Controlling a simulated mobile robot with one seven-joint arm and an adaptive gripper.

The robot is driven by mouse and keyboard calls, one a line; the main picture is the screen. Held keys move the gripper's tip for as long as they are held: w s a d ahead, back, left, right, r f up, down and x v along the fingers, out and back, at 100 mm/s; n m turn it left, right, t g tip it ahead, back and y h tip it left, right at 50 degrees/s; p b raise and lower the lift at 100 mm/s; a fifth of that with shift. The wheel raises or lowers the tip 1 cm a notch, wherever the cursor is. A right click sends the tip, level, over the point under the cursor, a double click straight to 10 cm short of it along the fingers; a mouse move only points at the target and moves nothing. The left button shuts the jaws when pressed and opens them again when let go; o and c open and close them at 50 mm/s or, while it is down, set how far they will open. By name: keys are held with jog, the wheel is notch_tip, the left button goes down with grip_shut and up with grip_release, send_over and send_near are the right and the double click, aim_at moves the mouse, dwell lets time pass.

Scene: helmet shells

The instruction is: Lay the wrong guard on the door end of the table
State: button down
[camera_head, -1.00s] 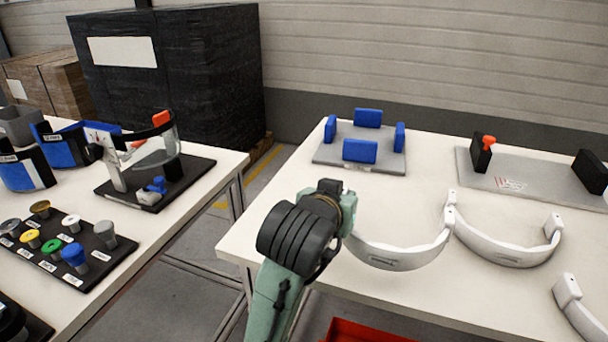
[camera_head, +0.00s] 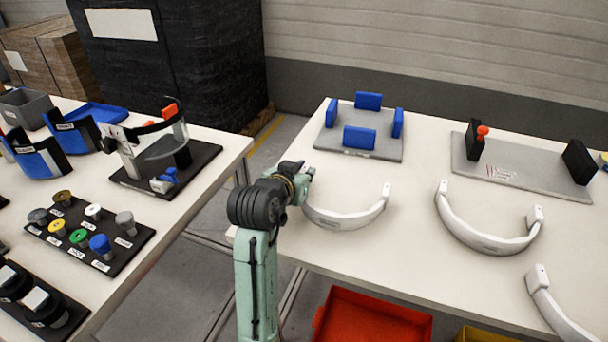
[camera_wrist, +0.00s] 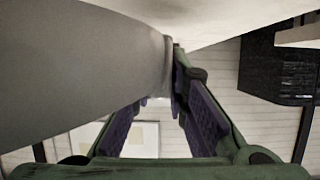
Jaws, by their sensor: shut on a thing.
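My gripper (camera_head: 304,174) is at the left end of the right-hand table (camera_head: 420,255), shut on one end of a white curved guard (camera_head: 345,220). The guard bows toward the front, and its free end points up at the right. I cannot tell whether it touches the tabletop. In the wrist view, its pale grey surface (camera_wrist: 75,75) fills the upper left beside the fingers (camera_wrist: 163,100), and the grasp is partly hidden. A second white guard (camera_head: 485,240) lies further right, apart from the held one. A third (camera_head: 552,305) is cut off at the lower right.
A grey plate with blue blocks (camera_head: 357,137) stands behind the held guard. Another grey plate with black blocks (camera_head: 520,170) is at the back right. A red bin (camera_head: 372,320) is below the front edge. The left table (camera_head: 190,205) holds a visor fixture and coloured knobs.

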jog(key=shift+f, duration=0.75)
jog(key=shift+f, duration=0.2)
jog(key=c, duration=1.6)
grip_release()
jog(key=shift+o, duration=0.2)
jog(key=shift+r, duration=0.3)
jog(key=b+v, duration=0.1)
jog(key=v, duration=1.1)
